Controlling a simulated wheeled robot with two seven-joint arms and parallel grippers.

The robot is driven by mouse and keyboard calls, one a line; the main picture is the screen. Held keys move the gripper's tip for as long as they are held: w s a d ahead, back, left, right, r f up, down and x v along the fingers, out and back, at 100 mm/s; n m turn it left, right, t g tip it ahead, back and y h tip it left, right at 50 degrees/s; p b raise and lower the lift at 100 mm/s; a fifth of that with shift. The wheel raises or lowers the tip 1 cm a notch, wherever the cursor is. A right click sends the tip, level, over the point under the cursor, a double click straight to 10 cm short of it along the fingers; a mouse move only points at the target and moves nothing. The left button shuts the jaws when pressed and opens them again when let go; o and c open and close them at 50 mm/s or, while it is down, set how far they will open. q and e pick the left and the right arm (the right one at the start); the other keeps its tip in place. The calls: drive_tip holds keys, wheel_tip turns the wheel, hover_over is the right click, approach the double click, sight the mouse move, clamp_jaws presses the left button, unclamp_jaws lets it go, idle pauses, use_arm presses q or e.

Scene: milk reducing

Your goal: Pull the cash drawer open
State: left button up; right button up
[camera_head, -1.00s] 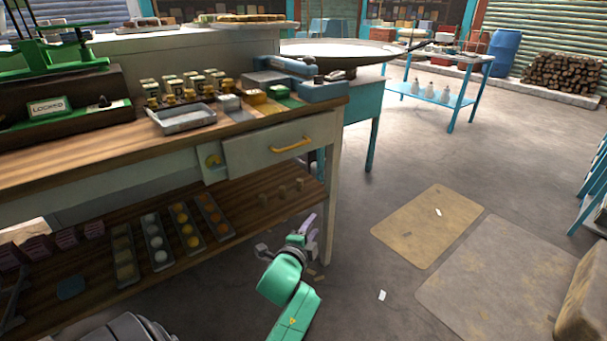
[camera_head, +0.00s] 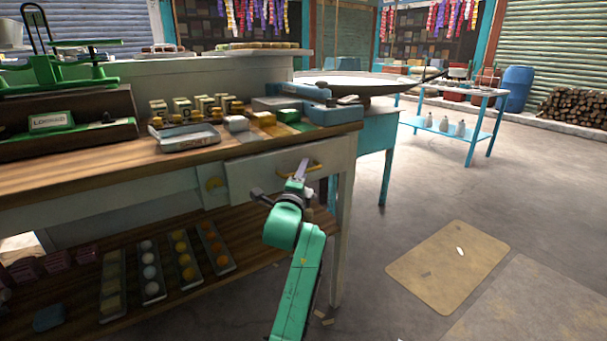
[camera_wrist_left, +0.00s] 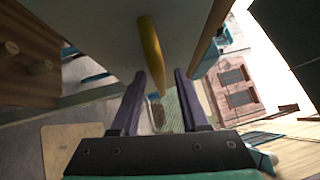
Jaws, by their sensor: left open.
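The cash drawer (camera_head: 250,176) is a pale panel under the counter's wooden top, its front looking flush with the frame. Its yellow bar handle (camera_head: 316,168) is on the right half and partly hidden by my gripper. My left gripper (camera_head: 299,170) is in front of the drawer at the handle, with purple fingers open. In the left wrist view the curved yellow handle (camera_wrist_left: 150,45) reaches down between the two spread fingers of my left gripper (camera_wrist_left: 158,78). I cannot tell whether either finger touches it. My right gripper is not in view.
The counter top (camera_head: 90,168) holds a metal tray (camera_head: 185,137), small blocks and a green scale (camera_head: 65,72). A lower shelf (camera_head: 120,318) holds trays of round items. A teal stand (camera_head: 375,145) is right of the drawer. The floor (camera_head: 400,220) there is open.

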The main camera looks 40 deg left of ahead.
use_arm(q)
drive_tip(key=shift+c, duration=0.3)
clamp_jaws()
idle(1.2)
